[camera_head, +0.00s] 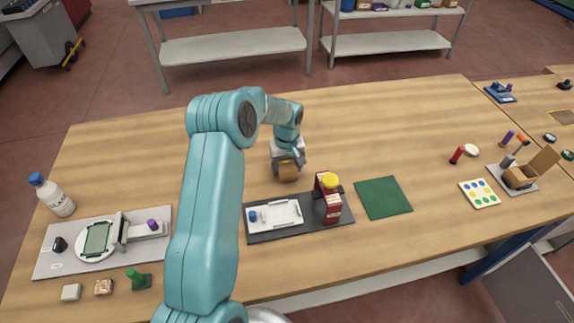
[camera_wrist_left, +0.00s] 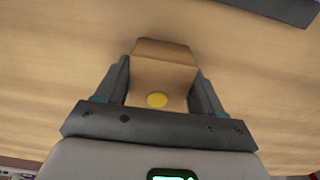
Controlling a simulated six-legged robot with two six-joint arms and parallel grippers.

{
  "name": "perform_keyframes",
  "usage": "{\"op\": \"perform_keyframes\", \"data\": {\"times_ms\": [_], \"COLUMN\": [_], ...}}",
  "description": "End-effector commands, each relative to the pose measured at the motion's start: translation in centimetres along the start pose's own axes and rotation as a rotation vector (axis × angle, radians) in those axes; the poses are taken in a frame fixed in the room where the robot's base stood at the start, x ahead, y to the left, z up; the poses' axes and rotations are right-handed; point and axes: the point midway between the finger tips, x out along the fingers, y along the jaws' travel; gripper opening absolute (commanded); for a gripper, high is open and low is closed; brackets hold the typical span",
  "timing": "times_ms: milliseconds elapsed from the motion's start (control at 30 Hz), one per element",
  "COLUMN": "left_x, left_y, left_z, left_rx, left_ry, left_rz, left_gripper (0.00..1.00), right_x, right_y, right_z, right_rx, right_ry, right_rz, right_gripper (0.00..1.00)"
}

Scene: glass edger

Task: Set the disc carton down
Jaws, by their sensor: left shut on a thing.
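The disc carton is a small brown box (camera_head: 288,174) beyond the dark grey tray in the head view. It also shows in the left wrist view as a brown carton (camera_wrist_left: 164,72) with a round yellow spot (camera_wrist_left: 157,100) on it. My left gripper (camera_head: 288,162) points down and is shut on the carton, with one finger on each side of it in the wrist view (camera_wrist_left: 160,88). The wooden table (camera_head: 370,130) lies beneath; I cannot tell whether the carton touches it. My right gripper is not in view.
A dark grey tray (camera_head: 265,236) holds a white tray (camera_head: 282,212) and a dark red box (camera_head: 328,205) with a yellow top. A green mat (camera_head: 383,197) lies to its right. A bottle (camera_head: 53,196) stands at the left. The table beyond the carton is clear.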

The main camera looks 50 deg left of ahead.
Motion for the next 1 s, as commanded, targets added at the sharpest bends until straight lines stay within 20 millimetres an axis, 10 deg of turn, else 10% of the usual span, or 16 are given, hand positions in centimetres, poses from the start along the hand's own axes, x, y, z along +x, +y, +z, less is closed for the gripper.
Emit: {"op": "perform_keyframes", "data": {"times_ms": [233, 267, 333, 733, 1000], "left_x": [0.4, 0.3, 0.2, -0.7, -6.7], "left_y": [0.0, 0.0, 0.0, 0.1, 0.1], "left_z": [0.0, 0.0, 0.0, -0.1, -0.1], "left_rx": [0.0, 0.0, 0.0, 0.0, 0.0], "left_ry": [0.0, 0.0, 0.0, 0.004, 0.005], "left_rz": [0.0, 0.0, 0.0, 0.002, 0.003], "left_gripper": [0.39, 0.74, 0.93, 0.93, 0.93], "right_x": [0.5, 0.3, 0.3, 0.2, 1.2], "right_y": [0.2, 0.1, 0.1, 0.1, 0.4], "right_z": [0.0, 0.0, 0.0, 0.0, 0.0], "right_rx": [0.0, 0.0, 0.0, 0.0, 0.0], "right_ry": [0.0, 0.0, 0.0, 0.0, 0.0], "right_rz": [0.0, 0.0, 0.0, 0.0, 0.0], "right_gripper": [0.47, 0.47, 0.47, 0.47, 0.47]}}
